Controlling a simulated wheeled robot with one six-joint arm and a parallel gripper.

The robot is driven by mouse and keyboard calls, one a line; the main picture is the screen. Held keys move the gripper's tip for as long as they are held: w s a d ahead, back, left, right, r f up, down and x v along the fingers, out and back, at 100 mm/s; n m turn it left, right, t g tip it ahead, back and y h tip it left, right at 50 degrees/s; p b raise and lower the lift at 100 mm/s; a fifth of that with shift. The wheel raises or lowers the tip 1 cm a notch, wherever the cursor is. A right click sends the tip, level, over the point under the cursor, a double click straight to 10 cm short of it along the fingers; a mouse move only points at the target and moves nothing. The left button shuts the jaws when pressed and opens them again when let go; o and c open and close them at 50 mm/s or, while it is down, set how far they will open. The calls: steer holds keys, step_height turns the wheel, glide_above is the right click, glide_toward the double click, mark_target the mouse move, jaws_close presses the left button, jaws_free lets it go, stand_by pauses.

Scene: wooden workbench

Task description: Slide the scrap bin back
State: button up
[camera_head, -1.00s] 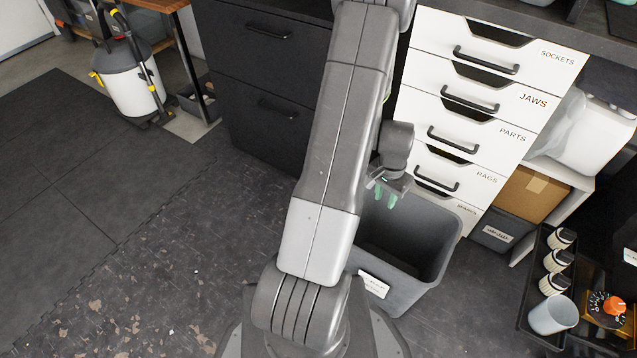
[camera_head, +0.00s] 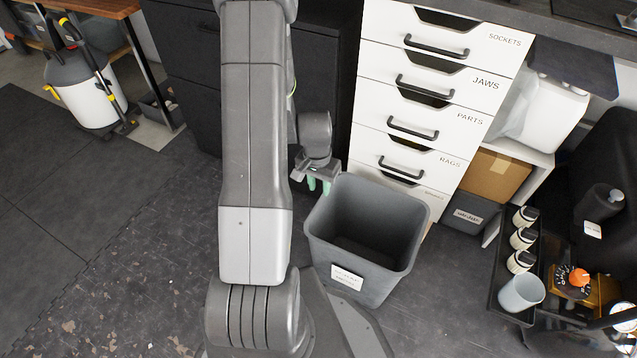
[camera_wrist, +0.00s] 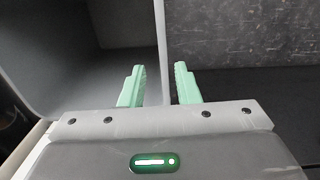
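The scrap bin (camera_head: 352,272) is a grey, open-topped tub with a white label on its front. It stands upright on the floor in front of the white drawer unit, and its inside looks empty. My gripper (camera_head: 319,187) is at the bin's back left rim, with its green fingertips pointing down. In the wrist view the two fingers (camera_wrist: 161,88) stand apart, and the bin's pale wall edge (camera_wrist: 161,45) shows in the gap between them. I see space on both sides of that edge. I cannot tell whether either finger touches it.
The white drawers (camera_head: 400,155) stand close behind the bin, beside dark cabinets (camera_head: 185,105). A grey lidded box (camera_head: 468,215) and a black tray with several white-and-black containers (camera_head: 520,240) are to the right. A vacuum (camera_head: 85,88) stands far left.

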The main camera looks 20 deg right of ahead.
mark_target(321, 219)
steer(key=f+b, duration=0.2)
steer(key=f, duration=0.4)
steer(key=f+b, duration=0.2)
steer(key=f, duration=0.5)
steer(key=shift+s+d+f, duration=0.1)
steer(key=shift+s+d, duration=0.1)
jaws_close()
stand_by(0.9)
